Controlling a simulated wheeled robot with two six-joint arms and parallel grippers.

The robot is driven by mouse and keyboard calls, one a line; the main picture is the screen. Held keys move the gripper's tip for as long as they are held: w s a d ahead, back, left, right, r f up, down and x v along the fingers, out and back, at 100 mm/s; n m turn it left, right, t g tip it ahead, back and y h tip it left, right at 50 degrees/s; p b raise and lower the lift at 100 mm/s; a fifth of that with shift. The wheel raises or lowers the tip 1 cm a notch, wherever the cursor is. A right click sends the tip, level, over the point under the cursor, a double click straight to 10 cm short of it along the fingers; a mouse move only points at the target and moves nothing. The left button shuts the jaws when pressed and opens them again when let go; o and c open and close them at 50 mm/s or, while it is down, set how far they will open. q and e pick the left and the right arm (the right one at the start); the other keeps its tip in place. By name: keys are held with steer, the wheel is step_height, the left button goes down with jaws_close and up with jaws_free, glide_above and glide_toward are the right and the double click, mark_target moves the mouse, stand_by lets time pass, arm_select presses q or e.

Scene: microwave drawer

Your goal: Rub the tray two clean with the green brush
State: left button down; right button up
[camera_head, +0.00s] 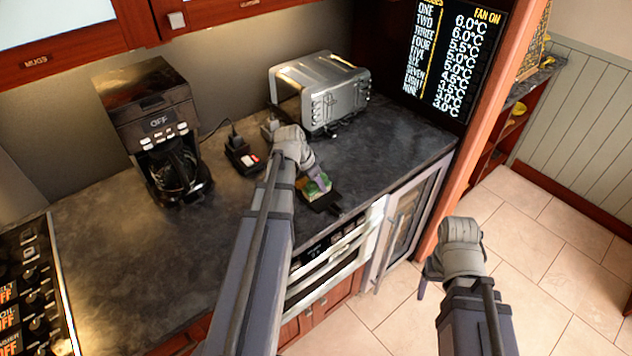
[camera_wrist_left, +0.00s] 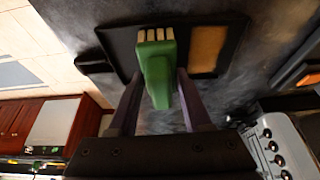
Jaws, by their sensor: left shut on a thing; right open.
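My left gripper (camera_head: 314,178) is shut on the green brush (camera_head: 317,188). In the left wrist view the green brush (camera_wrist_left: 158,78) sits between the two fingers, with its pale bristle end pointing away from the palm. A dark tray (camera_head: 327,205) lies on the counter right under the brush. In the left wrist view this tray (camera_wrist_left: 233,45) shows a tan patch (camera_wrist_left: 207,49) beside the brush. I cannot tell whether the bristles touch the tray. No label shows which tray is two. My right gripper (camera_head: 432,278) is open and empty, in front of the glass-door cabinet.
Another dark tray (camera_head: 236,150) with a red and white item lies further back. A silver toaster (camera_head: 325,92) stands behind my left gripper, and a coffee maker (camera_head: 158,125) stands to the left. The counter's front left (camera_head: 150,270) is clear.

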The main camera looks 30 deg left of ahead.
arm_select(q)
steer(key=shift+d, duration=0.1)
steer(key=shift+s+d+f, duration=0.1)
steer(key=shift+s+d, duration=0.2)
steer(key=shift+d, duration=0.4)
steer(key=shift+s+d, duration=0.3)
steer(key=shift+d, duration=0.35)
steer(key=shift+w+a, duration=0.1)
steer(key=shift+a, duration=0.05)
steer(key=shift+w+a, duration=0.3)
steer(key=shift+a, duration=0.35)
steer(key=shift+w+a, duration=0.25)
steer(key=shift+a, duration=0.4)
steer(key=shift+w+a, duration=0.25)
steer(key=shift+a, duration=0.45)
steer(key=shift+w+a, duration=0.25)
steer(key=shift+a, duration=0.4)
steer(key=shift+a, duration=0.1)
